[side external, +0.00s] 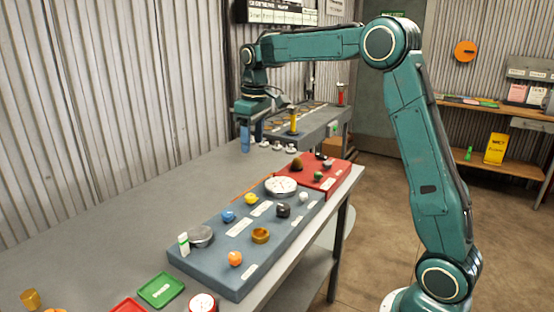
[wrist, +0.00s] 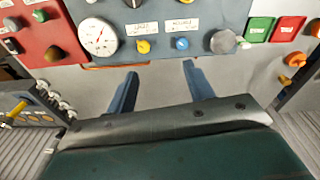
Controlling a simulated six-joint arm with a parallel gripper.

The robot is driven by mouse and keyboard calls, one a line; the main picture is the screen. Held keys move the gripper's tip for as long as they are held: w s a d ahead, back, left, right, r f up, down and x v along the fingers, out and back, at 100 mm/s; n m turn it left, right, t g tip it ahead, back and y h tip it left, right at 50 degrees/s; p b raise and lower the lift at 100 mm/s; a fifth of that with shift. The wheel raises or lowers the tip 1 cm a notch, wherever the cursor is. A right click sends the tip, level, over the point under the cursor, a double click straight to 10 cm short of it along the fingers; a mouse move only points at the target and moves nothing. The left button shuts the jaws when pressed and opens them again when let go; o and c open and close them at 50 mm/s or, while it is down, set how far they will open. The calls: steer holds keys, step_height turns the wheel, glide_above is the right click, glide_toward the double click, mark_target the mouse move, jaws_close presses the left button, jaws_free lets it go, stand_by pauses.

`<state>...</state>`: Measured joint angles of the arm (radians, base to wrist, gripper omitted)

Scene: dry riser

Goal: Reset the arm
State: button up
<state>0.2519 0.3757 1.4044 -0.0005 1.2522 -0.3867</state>
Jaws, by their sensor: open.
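My teal arm reaches over the long grey table. My gripper (wrist: 159,70) is open in the wrist view, its two blue fingers spread apart with nothing between them. In the side view my gripper (side external: 245,150) points down above the far part of the table, behind the control panel. The grey-blue control panel (side external: 208,262) carries a round white gauge (side external: 281,186), a yellow knob (side external: 251,198), a blue knob (side external: 228,216), an orange knob (side external: 235,258) and a brass ring (side external: 261,236). The gripper is apart from all of them.
A red panel (side external: 335,181) adjoins the far end of the control panel. A green tray (side external: 161,290) lies at the near end. A second bench (side external: 318,124) with a yellow lever (side external: 293,121) stands behind. The table's left side is mostly clear, beside a corrugated wall (side external: 110,95).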

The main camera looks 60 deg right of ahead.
steer(key=s+a+r+t, duration=0.1)
steer(key=s+a+r, duration=0.35)
steer(key=s, duration=0.35)
steer(key=s+a+f+t, duration=0.1)
steer(key=s+a+f, duration=0.1)
steer(key=s, duration=0.5)
steer(key=s+a+f+m+t, duration=0.1)
steer(key=s+a, duration=0.2)
steer(key=s, duration=0.4)
steer(key=s+a+f+t, duration=0.1)
steer(key=s+a+f, duration=0.1)
steer(key=s, duration=0.6)
steer(key=shift+a+f+m, duration=0.3)
steer(key=shift+a, duration=0.15)
